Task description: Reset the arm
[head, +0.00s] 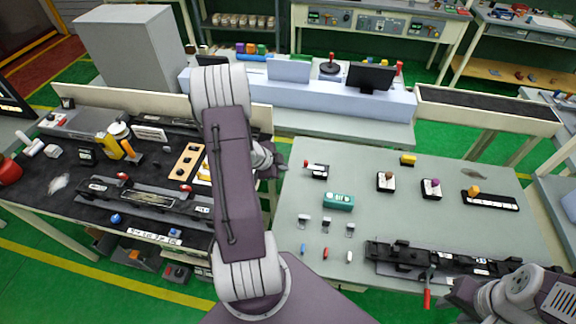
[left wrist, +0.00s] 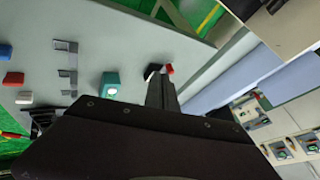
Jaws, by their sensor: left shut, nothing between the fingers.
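My left arm rises through the middle of the head view. Its gripper (head: 279,166) is over the left edge of the grey-green table (head: 400,215), left of a small black block with a red knob (head: 316,171). In the left wrist view the left gripper's fingers (left wrist: 160,92) are together and hold nothing. My right gripper (head: 452,296) is low at the right of the head view, near a black rail fixture (head: 400,254) with a red handle (head: 427,297). Its fingertips cannot be made out. Several small grey clips (head: 326,222) stand on the table.
A teal box (head: 338,201) stands behind the clips. Knobbed blocks (head: 386,181) sit farther right. A dark bench (head: 60,205) with fixtures is at left. The table's centre right is clear.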

